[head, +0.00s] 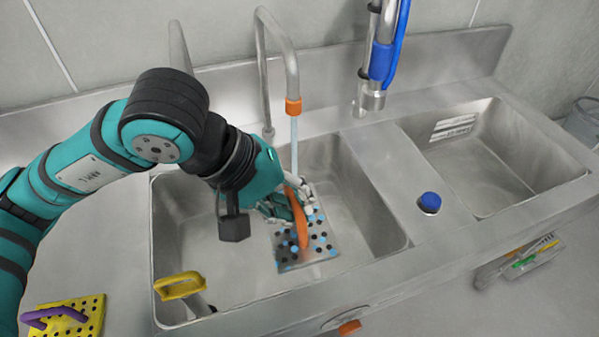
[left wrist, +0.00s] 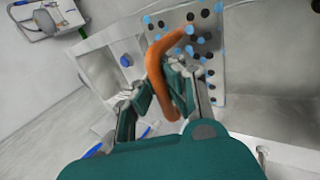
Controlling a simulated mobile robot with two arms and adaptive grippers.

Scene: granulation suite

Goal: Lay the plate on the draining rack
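The plate (head: 325,246) is a grey sheet dotted with black and blue spots, with an orange curved handle (head: 301,222). It is in the left sink basin, below the tap. My left gripper (head: 292,209) reaches down into this basin with its fingers closed around the handle. In the left wrist view the handle (left wrist: 157,70) lies between the fingers (left wrist: 165,95), and the plate (left wrist: 208,55) shows beyond it. The gripper hides part of the plate, and I cannot tell if the plate touches the basin floor. I cannot identify a draining rack for certain. My right gripper is not in view.
A tap with an orange tip (head: 293,106) runs a pale stream beside the gripper. A blue-capped object (head: 429,203) stands between the basins. The right basin (head: 490,165) looks mostly empty. A yellow handled item (head: 180,286) and a yellow perforated plate (head: 88,306) are at left.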

